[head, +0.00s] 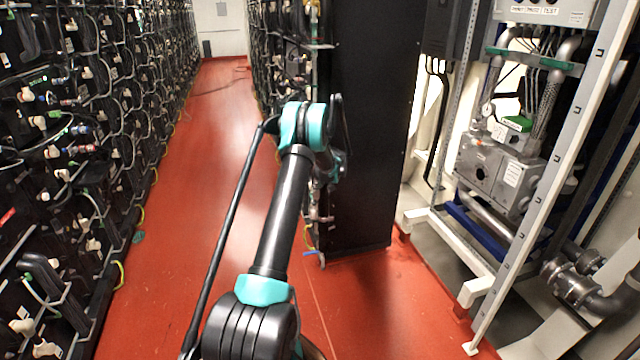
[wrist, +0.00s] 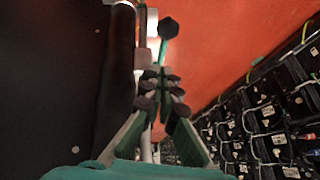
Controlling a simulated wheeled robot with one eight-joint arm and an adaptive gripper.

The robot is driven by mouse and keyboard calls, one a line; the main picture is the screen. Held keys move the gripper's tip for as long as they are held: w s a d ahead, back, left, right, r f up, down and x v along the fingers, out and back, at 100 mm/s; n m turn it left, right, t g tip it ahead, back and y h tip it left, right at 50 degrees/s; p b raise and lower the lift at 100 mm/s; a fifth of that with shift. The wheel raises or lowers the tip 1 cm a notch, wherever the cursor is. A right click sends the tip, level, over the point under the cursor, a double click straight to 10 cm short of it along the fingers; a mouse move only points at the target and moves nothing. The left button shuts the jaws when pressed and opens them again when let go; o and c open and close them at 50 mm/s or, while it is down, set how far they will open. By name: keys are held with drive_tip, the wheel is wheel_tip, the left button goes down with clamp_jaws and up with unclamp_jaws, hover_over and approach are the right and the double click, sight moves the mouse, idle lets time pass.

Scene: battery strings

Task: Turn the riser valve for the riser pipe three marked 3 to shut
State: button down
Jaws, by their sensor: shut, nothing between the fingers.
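In the wrist view my gripper (wrist: 160,75) is shut and empty, its dark fingertips close together. Just beyond the tips is a teal bar with a dark round end (wrist: 168,28); it looks like a lever, but I cannot tell which valve it belongs to. Pale upright pipework (wrist: 152,25) stands beside it, partly hidden by the fingers. I cannot tell whether the fingers touch the bar. In the head view my arm's end is at the black cabinet's near left corner, where it hides most of the pipework. A small blue piece (head: 310,253) shows low there. No number 3 is legible.
The tall black cabinet (head: 365,130) stands right of my arm. Battery racks (head: 60,150) line the left, with more racks (head: 285,50) beyond my arm. A white frame (head: 535,175) with piping stands at the right.

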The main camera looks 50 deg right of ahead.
sight(316, 202)
drive_tip(key=shift+s+a+f, duration=0.1)
drive_tip(key=shift+a+f, duration=0.1)
drive_tip(key=shift+f, duration=0.4)
drive_tip(key=shift+s+a+f, duration=0.1)
drive_tip(key=shift+a+f, duration=0.1)
drive_tip(key=shift+f, duration=0.35)
drive_tip(key=shift+s+a+f, duration=0.1)
drive_tip(key=shift+a+f, duration=0.1)
drive_tip(key=shift+f, duration=0.4)
drive_tip(key=shift+s+a+f, duration=0.15)
drive_tip(key=shift+f, duration=0.25)
drive_tip(key=shift+s+a+f, duration=0.1)
drive_tip(key=shift+a+f, duration=0.05)
drive_tip(key=shift+f, duration=0.2)
drive_tip(key=shift+w+d+r, duration=0.1)
drive_tip(key=shift+w+r, duration=0.05)
drive_tip(key=shift+r, duration=0.15)
drive_tip(key=d+v, duration=0.2)
drive_tip(key=v, duration=1)
drive_tip(key=shift+w+a+r, duration=0.25)
drive_tip(key=shift+a+r, duration=0.25)
drive_tip(key=shift+r, duration=0.25)
